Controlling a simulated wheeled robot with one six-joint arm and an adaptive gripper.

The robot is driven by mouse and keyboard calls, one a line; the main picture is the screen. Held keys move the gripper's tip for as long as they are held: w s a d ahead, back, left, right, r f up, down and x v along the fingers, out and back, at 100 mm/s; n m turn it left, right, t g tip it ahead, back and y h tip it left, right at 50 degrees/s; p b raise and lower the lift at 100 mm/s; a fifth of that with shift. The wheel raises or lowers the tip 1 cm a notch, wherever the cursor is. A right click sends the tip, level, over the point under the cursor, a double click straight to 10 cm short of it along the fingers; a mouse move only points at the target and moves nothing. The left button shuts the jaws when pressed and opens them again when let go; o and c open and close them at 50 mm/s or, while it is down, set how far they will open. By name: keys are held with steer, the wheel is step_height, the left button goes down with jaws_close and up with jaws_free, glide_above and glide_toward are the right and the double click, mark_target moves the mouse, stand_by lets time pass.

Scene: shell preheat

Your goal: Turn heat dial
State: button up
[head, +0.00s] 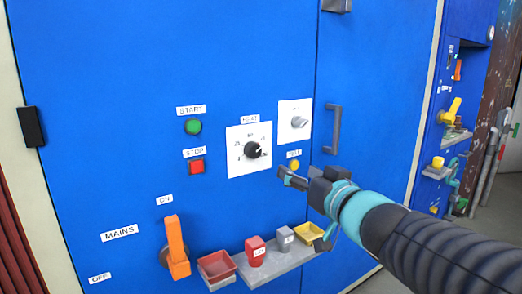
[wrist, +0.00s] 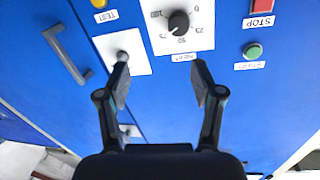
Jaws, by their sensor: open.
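The heat dial is a black round knob (head: 254,149) on a white scale plate (head: 235,165) on the blue cabinet front. A light pointer mark on it faces the upper right in the head view. In the wrist view, which is upside down, the dial (wrist: 179,20) is at the top, beyond the fingertips, its mark to the lower left. My gripper (head: 303,177) is open and empty, right of and a little below the dial, touching nothing that I can see. Its two fingers are spread in the wrist view (wrist: 162,80).
A second plate with a small grey switch (head: 298,122) is right of the dial. The yellow TEST button (head: 294,165) is close to my fingers. A green START button (head: 193,127), red STOP button (head: 196,167), orange lever (head: 176,248) and door handle (head: 332,129) surround.

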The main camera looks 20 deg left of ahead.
mark_target(256, 150)
steer(key=shift+n+g+y, duration=0.4)
steer(key=shift+y, duration=0.3)
steer(key=x, duration=0.5)
steer(key=s+a+x, duration=0.1)
steer(key=x, duration=0.4)
steer(key=b+x, duration=0.1)
steer(key=x, duration=0.4)
steer(key=shift+s+a+r, duration=0.1)
steer(key=shift+s+r, duration=0.1)
steer(key=c, duration=1.2)
steer(key=shift+o, duration=0.2)
